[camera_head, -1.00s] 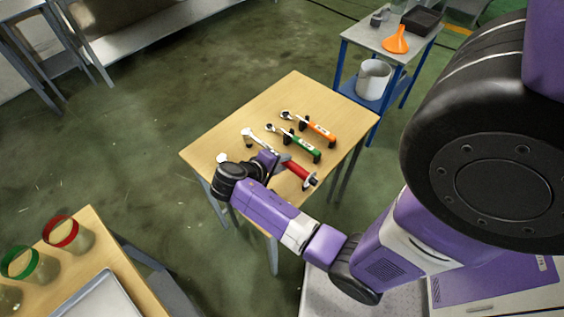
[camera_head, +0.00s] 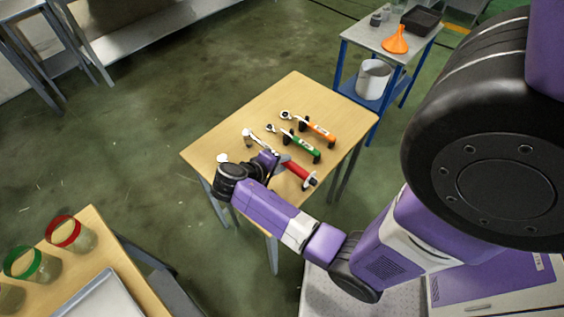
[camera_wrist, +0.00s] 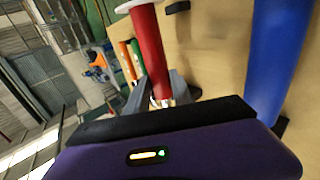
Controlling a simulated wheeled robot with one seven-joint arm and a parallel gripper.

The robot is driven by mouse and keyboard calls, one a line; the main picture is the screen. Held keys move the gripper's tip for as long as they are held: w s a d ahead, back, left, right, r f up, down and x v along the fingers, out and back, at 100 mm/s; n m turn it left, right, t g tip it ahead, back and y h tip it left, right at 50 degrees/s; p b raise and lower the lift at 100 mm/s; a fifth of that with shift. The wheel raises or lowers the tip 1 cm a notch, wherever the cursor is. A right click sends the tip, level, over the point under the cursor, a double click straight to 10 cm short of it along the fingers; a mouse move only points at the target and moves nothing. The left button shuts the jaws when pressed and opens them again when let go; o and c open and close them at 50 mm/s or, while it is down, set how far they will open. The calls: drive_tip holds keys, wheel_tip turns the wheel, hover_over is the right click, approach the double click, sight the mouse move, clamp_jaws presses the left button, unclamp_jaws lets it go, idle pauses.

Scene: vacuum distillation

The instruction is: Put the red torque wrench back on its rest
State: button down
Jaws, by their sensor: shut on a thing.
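The red torque wrench (camera_head: 298,170) is over the near part of the wooden table (camera_head: 215,138), in line with the other wrenches. My gripper (camera_head: 277,161) is shut on it near the head end of its red handle. In the wrist view the red handle (camera_wrist: 150,45) rises from between my grey fingers (camera_wrist: 158,94), with a pale disc at its far end. A silver wrench head (camera_head: 250,135) shows beyond my gripper. My wrist hides much of the wrench's rest, so I cannot tell whether the wrench touches it.
A green wrench (camera_head: 301,148) and an orange wrench (camera_head: 320,131) lie on black rests farther back. A thick blue handle (camera_wrist: 277,60) is close on the right in the wrist view; my arm hides it in the head view.

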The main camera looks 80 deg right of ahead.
drive_tip(key=shift+f+b, duration=0.9)
drive_tip(key=shift+f, duration=0.6)
idle(0.3)
drive_tip(key=c, duration=1)
unclamp_jaws()
drive_tip(key=shift+c, duration=0.2)
drive_tip(key=shift+f, duration=0.1)
